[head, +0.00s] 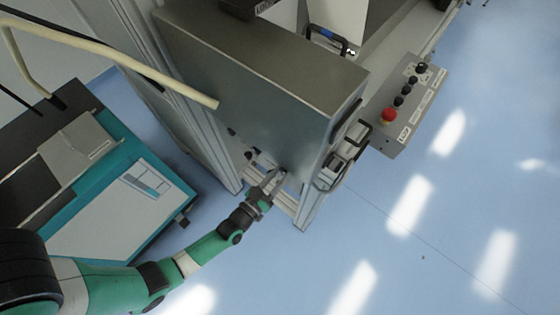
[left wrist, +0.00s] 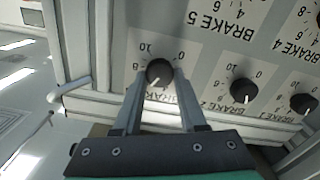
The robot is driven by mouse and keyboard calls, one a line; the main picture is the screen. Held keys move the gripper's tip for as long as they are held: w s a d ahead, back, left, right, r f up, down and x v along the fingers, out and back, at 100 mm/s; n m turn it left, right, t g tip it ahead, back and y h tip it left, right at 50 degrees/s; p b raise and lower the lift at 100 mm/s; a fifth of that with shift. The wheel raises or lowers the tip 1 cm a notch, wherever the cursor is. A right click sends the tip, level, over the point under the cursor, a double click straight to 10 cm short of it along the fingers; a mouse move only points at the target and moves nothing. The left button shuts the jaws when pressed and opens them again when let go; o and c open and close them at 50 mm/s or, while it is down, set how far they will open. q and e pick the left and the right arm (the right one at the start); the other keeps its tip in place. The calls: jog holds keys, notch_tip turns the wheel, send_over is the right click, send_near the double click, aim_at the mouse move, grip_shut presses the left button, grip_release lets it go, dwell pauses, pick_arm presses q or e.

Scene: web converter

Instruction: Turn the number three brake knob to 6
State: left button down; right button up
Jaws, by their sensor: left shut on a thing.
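The number three brake knob (left wrist: 159,71) is a round black dial with a white pointer line, on a light grey panel in the left wrist view. My left gripper (left wrist: 155,80) is shut on it, one finger on each side. The pointer slants down and slightly left in this view. The marks 10, 8 and 0 show around the knob; the lower marks and most of its name label are hidden by the fingers. In the head view my left gripper (head: 273,180) is at the lower edge of the grey metal cabinet (head: 270,75), and the knob is hidden.
Knobs for brake 2 (left wrist: 243,91) and brake 1 (left wrist: 303,103) sit to the right on the panel. Brake 5 and brake 4 labels are above. A control box (head: 408,105) with a red button stands right of the cabinet. Open blue floor lies below right.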

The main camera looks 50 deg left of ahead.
pick_arm(q)
jog(key=shift+c, duration=2.3)
grip_release()
jog(key=s+d+p, duration=0.2)
jog(key=s, duration=0.9)
jog(key=shift+s+d+p, duration=0.15)
jog(key=shift+s+p, duration=0.1)
jog(key=shift+p, duration=0.15)
